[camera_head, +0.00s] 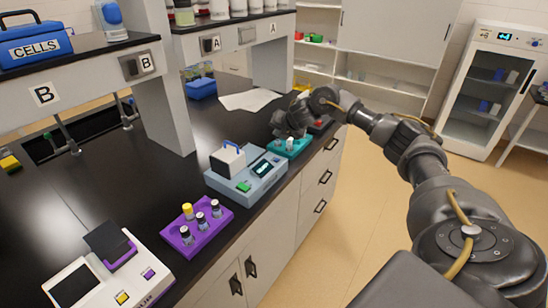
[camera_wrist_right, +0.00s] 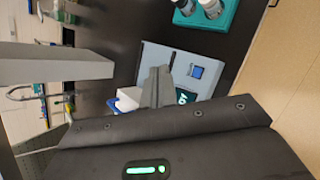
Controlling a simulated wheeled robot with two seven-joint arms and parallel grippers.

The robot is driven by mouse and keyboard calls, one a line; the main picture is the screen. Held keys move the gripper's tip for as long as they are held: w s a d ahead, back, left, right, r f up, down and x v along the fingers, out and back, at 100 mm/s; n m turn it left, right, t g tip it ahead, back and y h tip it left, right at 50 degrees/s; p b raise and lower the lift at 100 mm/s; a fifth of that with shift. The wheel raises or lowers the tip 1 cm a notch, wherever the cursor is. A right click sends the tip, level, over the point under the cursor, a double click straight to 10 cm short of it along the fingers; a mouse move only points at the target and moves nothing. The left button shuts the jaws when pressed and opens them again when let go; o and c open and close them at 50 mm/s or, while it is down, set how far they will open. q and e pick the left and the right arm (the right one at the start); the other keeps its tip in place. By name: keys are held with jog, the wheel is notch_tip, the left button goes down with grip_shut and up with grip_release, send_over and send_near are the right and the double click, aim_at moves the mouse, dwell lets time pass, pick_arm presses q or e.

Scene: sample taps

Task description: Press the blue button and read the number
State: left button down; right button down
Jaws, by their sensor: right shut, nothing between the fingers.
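The blue button (camera_wrist_right: 197,71) is a small square on a grey-blue device (camera_wrist_right: 160,58) in the right wrist view. Beside it is a dark display (camera_wrist_right: 187,97) with pale green characters, partly hidden and too small to read. In the head view my right gripper (camera_head: 285,130) is over the bench by a teal rack (camera_head: 297,149); the blue button is not visible there. My left gripper is not in view.
A device with a green button (camera_head: 243,187), a purple rack (camera_head: 178,238) and a white device (camera_head: 135,285) stand nearer on the dark bench. Paper (camera_head: 250,100) lies behind. Shelf posts (camera_head: 165,110) rise on the left; open floor (camera_head: 350,210) is right.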

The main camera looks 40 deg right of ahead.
jog(key=shift+f, duration=0.65)
jog(key=b, duration=0.7)
send_over(277, 160)
jog(key=f, duration=0.7)
jog(key=shift+s, duration=0.35)
jog(key=shift+f+b, duration=0.3)
jog(key=shift+f, duration=0.1)
jog(key=shift+f, duration=0.1)
jog(key=shift+f, duration=0.3)
jog(key=shift+f+b, duration=0.4)
dwell(0.7)
dwell(0.4)
jog(key=shift+r+p, duration=0.75)
jog(key=shift+r, duration=0.05)
jog(key=shift+r, duration=0.15)
